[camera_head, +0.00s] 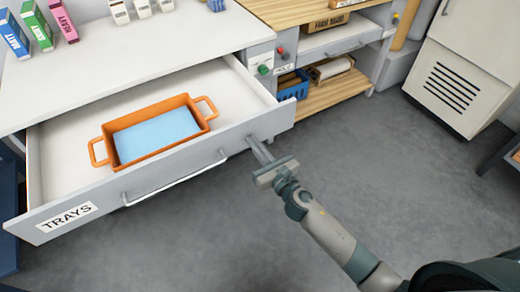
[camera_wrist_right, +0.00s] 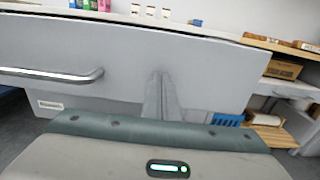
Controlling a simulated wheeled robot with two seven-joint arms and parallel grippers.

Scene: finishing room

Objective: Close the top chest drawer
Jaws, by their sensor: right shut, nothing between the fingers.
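The top chest drawer (camera_head: 235,141) is pulled out, its grey front labelled TRAYS and fitted with a long bar handle (camera_head: 175,180). An orange tray (camera_head: 155,152) with two side handles and a light blue inside sits in the drawer. My right gripper (camera_head: 253,142) is shut and empty, its fingertips at the right part of the drawer front, to the right of the handle. In the right wrist view the shut fingers (camera_wrist_right: 160,85) point at the plain drawer front (camera_wrist_right: 215,75); I cannot tell whether they touch it. My left gripper is not in view.
The white chest top (camera_head: 120,60) holds several small boxes at the back. A wooden workbench (camera_head: 290,12) with a shelf stands to the right, with a blue crate (camera_head: 292,85) on it. A pale vented cabinet (camera_head: 455,80) is at far right. The grey floor before the drawer is clear.

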